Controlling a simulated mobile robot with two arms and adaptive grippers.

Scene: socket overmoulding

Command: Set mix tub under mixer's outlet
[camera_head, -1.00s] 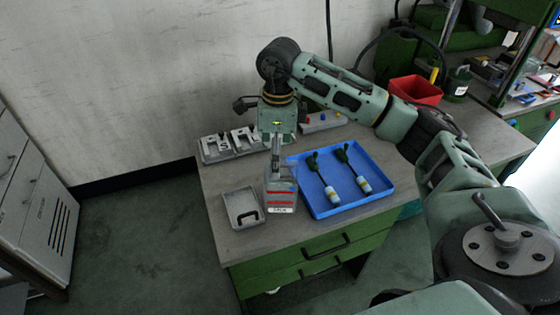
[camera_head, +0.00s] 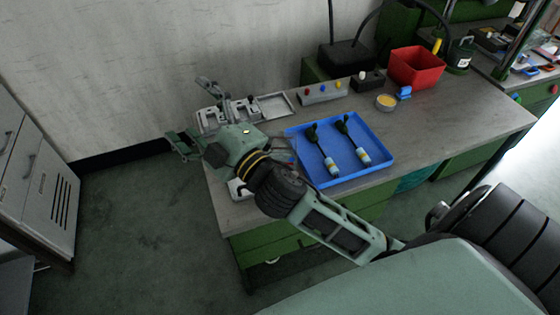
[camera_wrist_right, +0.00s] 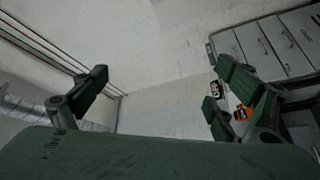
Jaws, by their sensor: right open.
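My right gripper (camera_head: 196,117) is open and empty. It is in the air over the back left corner of the bench, its fingers spread and aimed left toward the wall. In the right wrist view its fingers (camera_wrist_right: 165,95) stand wide apart, with only wall and cabinets beyond. A small round tub (camera_head: 386,103) with yellowish content stands on the bench at the back right, well away from the gripper. I cannot tell whether it is the mix tub. A black box (camera_head: 345,57) with a cable stands behind it; no mixer outlet is clearly visible. My left gripper is not in view.
A pale fixture tray (camera_head: 275,104) lies behind my wrist, and a button panel (camera_head: 322,93) stands along the back. A red bin (camera_head: 416,67) stands near the round tub.

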